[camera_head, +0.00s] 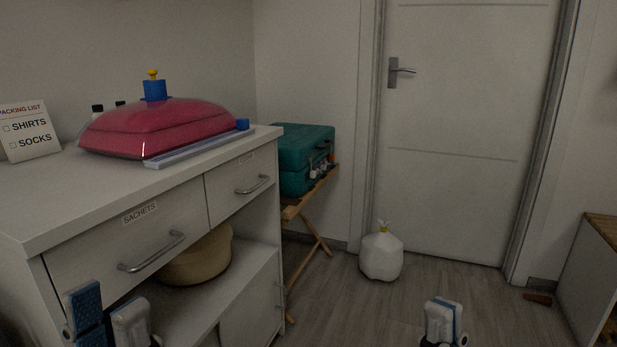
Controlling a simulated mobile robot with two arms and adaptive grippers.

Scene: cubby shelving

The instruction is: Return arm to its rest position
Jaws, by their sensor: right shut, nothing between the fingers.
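My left gripper (108,318) is at the bottom left, in front of the white cabinet. Its blue-padded finger and its white finger stand apart, with nothing seen between them. My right gripper (443,325) is at the bottom edge right of centre, over the wooden floor. Its fingers are together and hold nothing. Most of both arms is out of view.
The white cabinet (105,222) fills the left, with a pink bag (160,128) on top and a bowl (198,258) on its shelf. A teal case (300,160) sits on a wooden stand. A white bag (381,257) stands by the door (460,120). Floor in front is clear.

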